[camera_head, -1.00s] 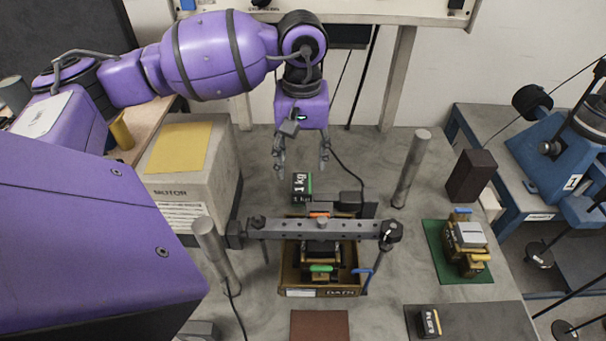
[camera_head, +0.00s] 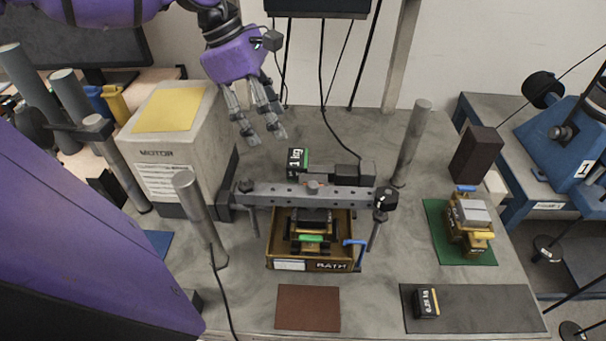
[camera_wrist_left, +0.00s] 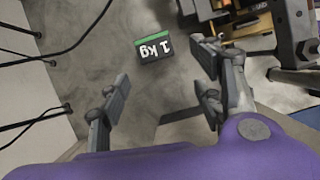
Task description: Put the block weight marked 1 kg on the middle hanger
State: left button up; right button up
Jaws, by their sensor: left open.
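The block weight marked 1 kg (camera_head: 297,160) is a black block with a green edge and white lettering. My left gripper (camera_head: 265,138) is open and empty, above and to the left of the block. In the left wrist view its spread fingers (camera_wrist_left: 166,85) point toward the block without touching it. Hanging rods with black discs (camera_head: 544,249) show at the right edge; I cannot tell which is the middle hanger. My right gripper is not in view.
The drilled beam (camera_head: 335,196) spans two posts over a box marked BATH (camera_head: 278,262). A MOTOR box (camera_head: 150,175) stands left. A brown block (camera_head: 475,155), a green mat (camera_head: 435,225) and a small black weight (camera_head: 426,303) on a dark mat lie right.

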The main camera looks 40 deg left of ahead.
pick_arm(q)
jog(key=n, duration=0.1)
jog(key=b, duration=0.3)
send_over(296, 157)
jog(key=s+a, duration=0.1)
jog(key=a, duration=0.1)
notch_tip(296, 157, down, 6)
jog(key=shift+r, duration=0.25)
jog(key=shift+d+f, duration=0.15)
jog(key=shift+f, duration=0.1)
jog(key=b+x, duration=0.1)
jog(key=x, duration=0.4)
jog(key=shift+r, duration=0.1)
jog(key=shift+c, duration=0.7)
jog(key=c, duration=0.6)
grip_shut()
